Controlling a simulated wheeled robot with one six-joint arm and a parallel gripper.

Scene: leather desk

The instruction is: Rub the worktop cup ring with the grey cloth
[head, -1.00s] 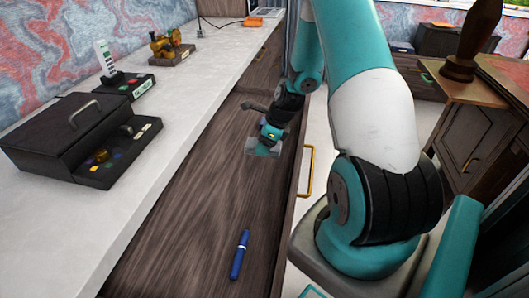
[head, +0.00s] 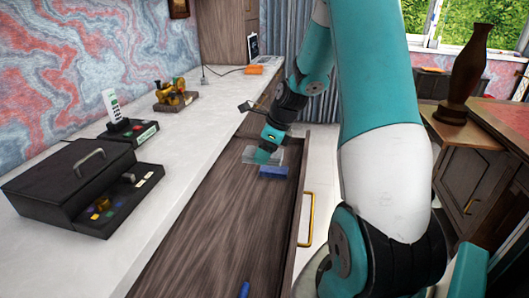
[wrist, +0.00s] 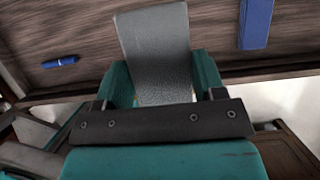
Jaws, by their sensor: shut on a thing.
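My gripper (head: 265,154) is over the open drawer and shut on a grey, flat piece, which I take for the grey cloth (wrist: 155,55). In the wrist view the cloth stands out between the two teal fingers, its far end toward the drawer. In the head view it is small and pale at the fingertips. I cannot tell whether it touches anything. The white worktop (head: 178,163) runs to the left of the drawer. I cannot make out a cup ring on its visible part.
The open wooden drawer (head: 215,225) holds a blue box (head: 273,172) near my gripper and a blue pen (head: 244,289). A black cash box (head: 80,190), a phone on its base (head: 117,125) and a brass model (head: 176,95) stand on the worktop.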

